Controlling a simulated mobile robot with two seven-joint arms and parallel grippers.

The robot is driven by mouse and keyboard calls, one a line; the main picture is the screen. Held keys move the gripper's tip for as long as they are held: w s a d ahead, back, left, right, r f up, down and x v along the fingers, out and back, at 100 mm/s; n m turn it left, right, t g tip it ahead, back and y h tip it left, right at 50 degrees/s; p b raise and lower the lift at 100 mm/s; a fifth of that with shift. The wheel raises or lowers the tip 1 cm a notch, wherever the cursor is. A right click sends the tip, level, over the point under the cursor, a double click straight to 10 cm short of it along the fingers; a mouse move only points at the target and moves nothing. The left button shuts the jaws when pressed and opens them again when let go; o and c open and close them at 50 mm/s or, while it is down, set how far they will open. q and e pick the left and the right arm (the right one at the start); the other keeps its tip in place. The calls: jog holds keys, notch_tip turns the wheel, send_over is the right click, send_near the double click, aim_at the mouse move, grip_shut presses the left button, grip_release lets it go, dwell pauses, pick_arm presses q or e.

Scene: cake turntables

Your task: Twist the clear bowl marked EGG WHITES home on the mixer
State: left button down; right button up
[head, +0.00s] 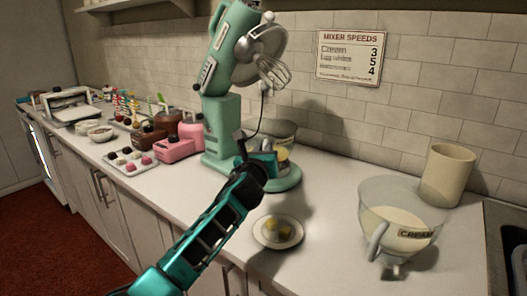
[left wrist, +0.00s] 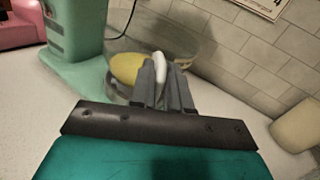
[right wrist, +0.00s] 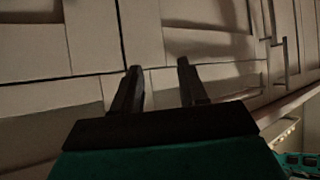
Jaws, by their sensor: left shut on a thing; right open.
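The mint-green mixer (head: 221,125) stands at the back of the counter, its head tilted up with the wire whisk (head: 273,72) raised. A clear bowl (head: 284,128) with pale yellow contents is at the mixer's round base (head: 287,182); it also shows in the left wrist view (left wrist: 190,48). My right gripper (right wrist: 158,78) is open and empty, facing cabinet fronts.
A clear bowl marked CREAM (head: 402,222) stands at the right, near a beige canister (head: 447,175). A small plate (head: 278,231) with yellow pieces lies in front of the mixer. Pink and brown containers (head: 174,149) and a tray (head: 131,160) stand to the left.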

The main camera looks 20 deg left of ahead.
aim_at(255, 142)
pick_arm(q)
jog(key=shift+s+a+m+h+p, duration=0.15)
jog(key=shift+a+m+h+p, duration=0.7)
jog(key=shift+p, duration=0.7)
jog(key=shift+a+h, duration=0.15)
jog(key=shift+h, duration=0.2)
jog(key=shift+a+m+h, duration=0.55)
jog(key=shift+a+h, duration=0.25)
jog(key=shift+h, duration=0.2)
jog(key=shift+a+m+g+h, duration=0.3)
jog(key=shift+a+m+h, duration=0.4)
jog(key=shift+a+h, duration=0.25)
jog(key=shift+d, duration=0.1)
